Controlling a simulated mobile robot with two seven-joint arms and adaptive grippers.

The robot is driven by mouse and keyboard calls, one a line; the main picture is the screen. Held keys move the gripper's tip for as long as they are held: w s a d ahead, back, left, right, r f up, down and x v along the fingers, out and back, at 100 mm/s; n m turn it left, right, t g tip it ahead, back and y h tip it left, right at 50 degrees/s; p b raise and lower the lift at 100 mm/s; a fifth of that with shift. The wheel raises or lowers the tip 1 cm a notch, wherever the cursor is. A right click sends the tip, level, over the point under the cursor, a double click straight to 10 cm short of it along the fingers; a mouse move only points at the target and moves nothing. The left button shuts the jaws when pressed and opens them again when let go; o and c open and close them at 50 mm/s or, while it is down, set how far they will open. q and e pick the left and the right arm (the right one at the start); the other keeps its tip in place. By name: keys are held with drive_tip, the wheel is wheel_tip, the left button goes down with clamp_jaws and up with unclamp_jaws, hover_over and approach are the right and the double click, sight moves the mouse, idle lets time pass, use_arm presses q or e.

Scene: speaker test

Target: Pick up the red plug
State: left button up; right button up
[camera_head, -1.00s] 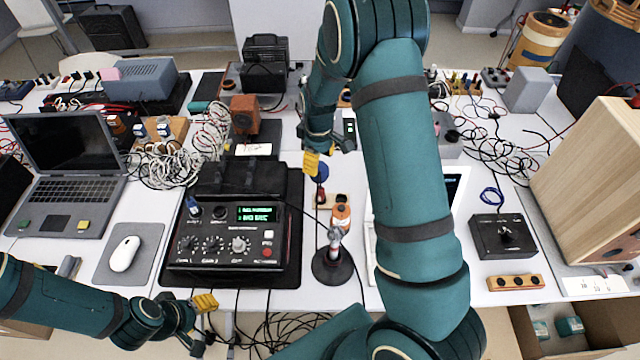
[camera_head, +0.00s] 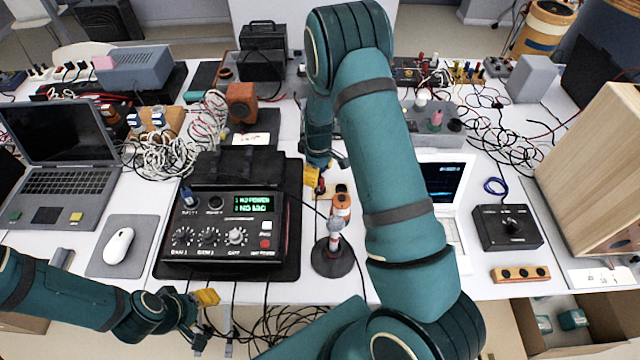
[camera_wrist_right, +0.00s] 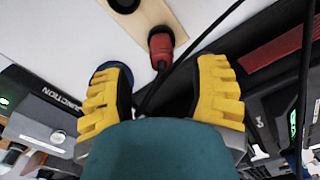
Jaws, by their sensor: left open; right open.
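The red plug (camera_wrist_right: 160,45) shows in the right wrist view at the end of a wooden strip (camera_wrist_right: 152,15), with a dark cable running down from it. In the head view the plug (camera_head: 321,186) is a small red spot beside my right gripper. My right gripper (camera_wrist_right: 162,68) is open; its yellow fingers are spread left and right below the plug in the wrist view, with nothing between their tips. In the head view my right gripper (camera_head: 313,178) is partly hidden by its own arm. My left gripper (camera_head: 204,316) is open and empty at the table's front edge.
A black control box (camera_head: 228,225) with a green display stands left of the plug. A round-based stand (camera_head: 332,258) and an orange-white item (camera_head: 341,205) are close by. A laptop (camera_head: 68,165) and mouse (camera_head: 118,245) lie left. Cables cover the back.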

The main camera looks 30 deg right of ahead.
sight(320, 178)
drive_tip(key=f, duration=0.4)
drive_tip(key=shift+s, duration=0.35)
drive_tip(key=shift+f+b, duration=0.3)
drive_tip(key=shift+f, duration=0.05)
clamp_jaws()
drive_tip(key=shift+r, duration=0.15)
